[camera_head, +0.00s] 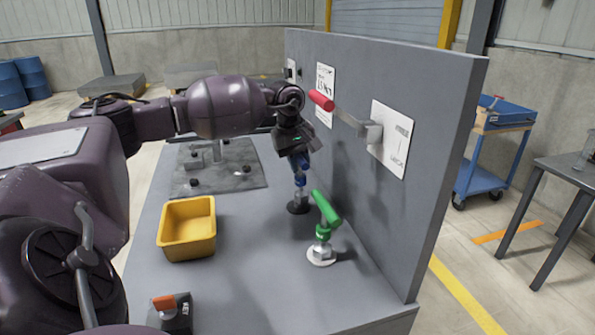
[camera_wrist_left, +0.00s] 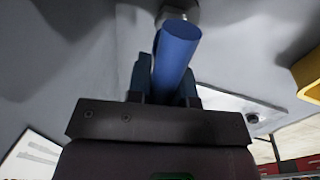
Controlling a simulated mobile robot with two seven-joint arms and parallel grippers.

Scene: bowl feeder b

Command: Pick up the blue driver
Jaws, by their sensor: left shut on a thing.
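In the left wrist view the blue handle (camera_wrist_left: 177,50) sits between the two fingers of my left gripper (camera_wrist_left: 165,85). My right gripper is not in view.
A yellow bin (camera_head: 187,228) is to the left. A red-handled lever (camera_head: 321,100) sticks out from the panel (camera_head: 440,130) near my left wrist.

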